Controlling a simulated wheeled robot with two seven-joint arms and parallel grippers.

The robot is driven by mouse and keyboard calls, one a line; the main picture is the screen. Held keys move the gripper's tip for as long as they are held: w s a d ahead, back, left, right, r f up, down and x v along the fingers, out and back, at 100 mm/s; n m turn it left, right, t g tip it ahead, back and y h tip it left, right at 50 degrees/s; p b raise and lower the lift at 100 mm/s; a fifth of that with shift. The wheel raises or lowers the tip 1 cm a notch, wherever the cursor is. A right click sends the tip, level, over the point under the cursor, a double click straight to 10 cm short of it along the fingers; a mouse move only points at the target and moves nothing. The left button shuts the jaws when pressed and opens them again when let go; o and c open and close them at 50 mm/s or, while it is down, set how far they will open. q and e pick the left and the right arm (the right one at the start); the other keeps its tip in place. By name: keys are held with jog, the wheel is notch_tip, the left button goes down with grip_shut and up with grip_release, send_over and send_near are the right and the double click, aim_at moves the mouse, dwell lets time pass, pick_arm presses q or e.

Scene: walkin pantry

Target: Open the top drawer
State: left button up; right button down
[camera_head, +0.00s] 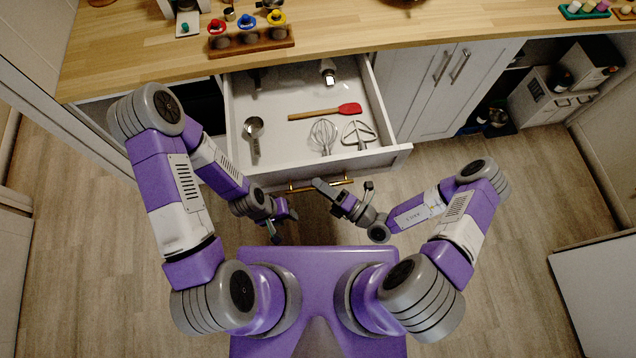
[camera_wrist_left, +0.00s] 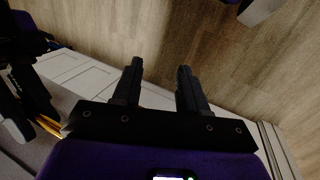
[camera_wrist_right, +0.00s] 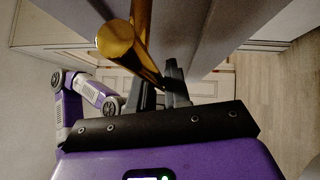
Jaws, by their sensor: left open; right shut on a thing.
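The top drawer (camera_head: 398,154) is pulled well out from under the counter, its inside in plain view. Its gold bar handle (camera_head: 305,187) runs along the front and shows large in the right wrist view (camera_wrist_right: 140,40). My right gripper (camera_head: 343,188) is at the handle and shut on it; the fingers partly hide behind the bar in the right wrist view. My left gripper (camera_head: 285,226) is open and empty, in front of the drawer and left of the handle. Its spread fingers (camera_wrist_left: 160,68) show above the floor in the left wrist view.
The drawer holds a ladle (camera_head: 254,130), a red spatula (camera_head: 348,110), a whisk (camera_head: 322,136) and a masher-like tool (camera_head: 356,133). A wooden counter (camera_head: 340,25) carries a rack of colored-top jars (camera_head: 250,42). Closed cabinet doors (camera_head: 440,90) stand right of the drawer.

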jog(key=shift+s, duration=0.15)
jog(key=c, duration=1.2)
grip_release()
jog(key=v, duration=0.7)
jog(key=shift+s+d, duration=0.15)
jog(key=shift+d, duration=0.15)
